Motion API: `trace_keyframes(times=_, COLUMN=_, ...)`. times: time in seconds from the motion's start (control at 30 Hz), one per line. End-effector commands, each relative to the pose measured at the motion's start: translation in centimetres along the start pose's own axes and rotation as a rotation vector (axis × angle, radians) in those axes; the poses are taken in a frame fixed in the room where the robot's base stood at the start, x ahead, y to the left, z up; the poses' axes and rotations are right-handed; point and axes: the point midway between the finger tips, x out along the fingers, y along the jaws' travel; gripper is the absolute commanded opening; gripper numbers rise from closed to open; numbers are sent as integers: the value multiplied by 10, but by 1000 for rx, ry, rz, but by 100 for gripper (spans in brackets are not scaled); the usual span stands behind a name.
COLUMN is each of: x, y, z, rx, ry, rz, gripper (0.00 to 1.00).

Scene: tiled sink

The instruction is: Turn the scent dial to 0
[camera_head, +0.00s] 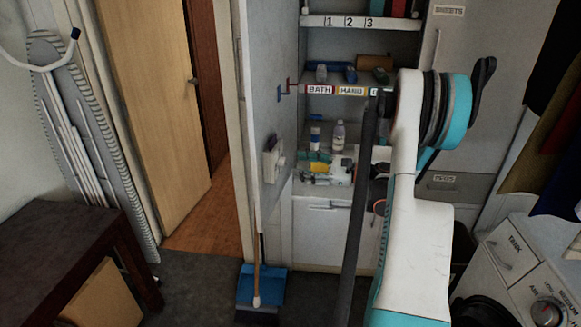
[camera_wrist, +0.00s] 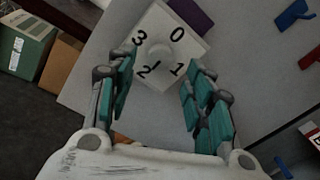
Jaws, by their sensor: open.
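The scent dial (camera_wrist: 158,54) is a round pale knob on a white square plate marked 0, 1, 2 and 3 in black. The plate appears tilted in the wrist view, with 0 at the upper right and 2 at the lower left. A small dark mark shows on the knob's lower side, but I cannot tell surely which number it points to. The dial also shows in the head view (camera_head: 272,161), on the side panel. My gripper (camera_wrist: 160,72) is open and empty, its teal-padded fingers either side of the knob's line of sight. Contact is not visible.
The grey panel (camera_head: 262,80) carries red and blue hooks (camera_wrist: 294,14). A blue dustpan and brush (camera_head: 262,285) stand below. Shelves with bottles (camera_head: 338,137) lie behind the panel. A dark table (camera_head: 60,245) is at left and a washing machine (camera_head: 520,275) at right.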

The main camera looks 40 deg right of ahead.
Motion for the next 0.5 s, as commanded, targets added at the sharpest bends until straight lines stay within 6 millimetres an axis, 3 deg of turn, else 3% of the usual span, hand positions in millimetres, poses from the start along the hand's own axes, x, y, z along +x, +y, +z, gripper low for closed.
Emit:
trace_keyframes(times=0.2, x=33, y=1, z=-1, rx=0, ry=0, rz=1, gripper=48)
trace_keyframes(times=0.5, x=46, y=0, z=0, rx=0, ry=1, rz=-1, gripper=48)
